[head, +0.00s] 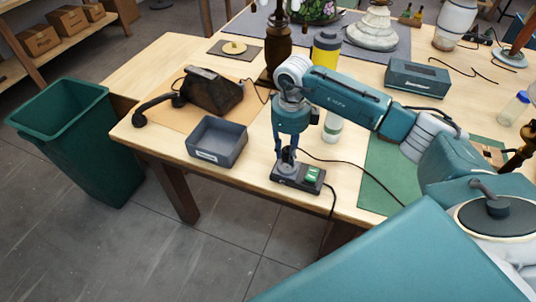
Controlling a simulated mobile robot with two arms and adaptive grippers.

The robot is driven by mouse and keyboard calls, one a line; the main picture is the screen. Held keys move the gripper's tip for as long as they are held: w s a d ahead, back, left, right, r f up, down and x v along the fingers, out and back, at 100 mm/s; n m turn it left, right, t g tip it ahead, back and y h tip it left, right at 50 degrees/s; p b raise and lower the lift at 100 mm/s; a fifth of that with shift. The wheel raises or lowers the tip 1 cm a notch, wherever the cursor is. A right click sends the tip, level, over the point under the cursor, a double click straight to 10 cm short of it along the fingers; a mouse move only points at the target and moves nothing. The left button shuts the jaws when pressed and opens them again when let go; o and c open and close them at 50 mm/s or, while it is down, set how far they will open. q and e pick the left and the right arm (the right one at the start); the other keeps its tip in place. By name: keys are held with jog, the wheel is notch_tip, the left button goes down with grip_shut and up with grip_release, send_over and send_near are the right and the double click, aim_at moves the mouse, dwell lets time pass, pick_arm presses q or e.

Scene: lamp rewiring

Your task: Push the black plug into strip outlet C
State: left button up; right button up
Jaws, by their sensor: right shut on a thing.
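The power strip (297,177) is a small dark block near the table's front edge, with a green part on its right end. My right gripper (286,158) points down over the strip's left part. It is shut on the black plug (287,166), which is small and mostly hidden between the fingers. The plug is at or just above the strip's top; I cannot tell how deep it sits or which outlet it meets. A black cord runs from there to the right across the table. My left gripper is not in view.
A grey open bin (217,142) stands left of the strip. A dark telephone-like device (213,91) lies behind it. A green mat (388,180) lies to the right. A green waste bin (75,140) stands on the floor.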

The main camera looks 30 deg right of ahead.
jog(key=shift+d+f, duration=0.15)
jog(key=shift+f, duration=0.05)
jog(key=shift+w+d+f, duration=0.15)
jog(key=shift+d+f, duration=0.05)
jog(key=shift+f, duration=0.25)
jog(key=shift+d+f+b, duration=0.15)
jog(key=shift+f+b, duration=0.15)
jog(key=shift+b, duration=0.1)
jog(key=shift+f, duration=0.25)
jog(key=shift+f+b, duration=0.3)
jog(key=shift+b, duration=0.05)
jog(key=shift+a+f+b, duration=0.25)
jog(key=shift+f+b, duration=0.1)
jog(key=shift+b, duration=0.05)
jog(key=shift+f, duration=0.1)
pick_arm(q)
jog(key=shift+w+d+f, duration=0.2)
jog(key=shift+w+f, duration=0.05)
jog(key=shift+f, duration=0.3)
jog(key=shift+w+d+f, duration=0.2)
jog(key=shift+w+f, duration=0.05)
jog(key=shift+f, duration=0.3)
pick_arm(e)
jog(key=shift+d, duration=0.1)
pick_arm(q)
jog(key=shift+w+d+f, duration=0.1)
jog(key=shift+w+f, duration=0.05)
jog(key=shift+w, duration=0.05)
